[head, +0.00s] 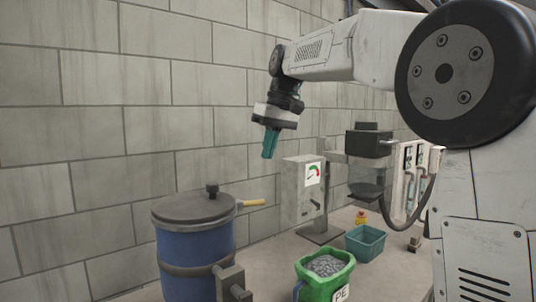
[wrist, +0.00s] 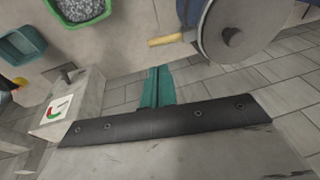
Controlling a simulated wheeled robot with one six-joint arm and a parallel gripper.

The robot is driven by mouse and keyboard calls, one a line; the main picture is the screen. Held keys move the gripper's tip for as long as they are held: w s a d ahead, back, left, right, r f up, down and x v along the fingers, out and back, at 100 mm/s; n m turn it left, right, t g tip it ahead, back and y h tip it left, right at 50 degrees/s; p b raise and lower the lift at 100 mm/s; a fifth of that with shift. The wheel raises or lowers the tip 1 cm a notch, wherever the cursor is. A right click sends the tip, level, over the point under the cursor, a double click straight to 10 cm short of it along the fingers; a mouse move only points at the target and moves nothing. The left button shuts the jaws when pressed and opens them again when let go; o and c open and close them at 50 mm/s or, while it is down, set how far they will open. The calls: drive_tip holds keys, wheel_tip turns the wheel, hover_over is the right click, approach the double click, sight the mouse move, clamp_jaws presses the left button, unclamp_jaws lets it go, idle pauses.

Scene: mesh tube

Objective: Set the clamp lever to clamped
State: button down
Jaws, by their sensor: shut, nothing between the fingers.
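A lever with a yellow grip (head: 254,203) sticks out to the right from the rim of the blue drum (head: 195,250), just below its dark lid (head: 193,207). The yellow grip also shows in the wrist view (wrist: 166,40), beside the round lid (wrist: 238,28). A small dark lever (head: 315,204) is on the front of a grey box with a red and green dial (head: 312,174). No label shows which is the clamp lever. My gripper (head: 268,156) has teal fingers, shut and empty, pointing down above both levers and touching neither. It also shows in the wrist view (wrist: 158,70).
A green bucket of grey pellets (head: 326,267) stands right of the drum, with a teal bin (head: 366,241) behind it. A dark hopper unit (head: 369,145) stands beside the grey box. The block wall (head: 100,150) runs close behind. Air around my gripper is free.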

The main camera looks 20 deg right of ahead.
sight(258, 201)
drive_tip(key=x, duration=1.1)
drive_tip(key=shift+f, duration=0.1)
drive_tip(key=shift+a+f, duration=0.1)
drive_tip(key=shift+a, duration=0.05)
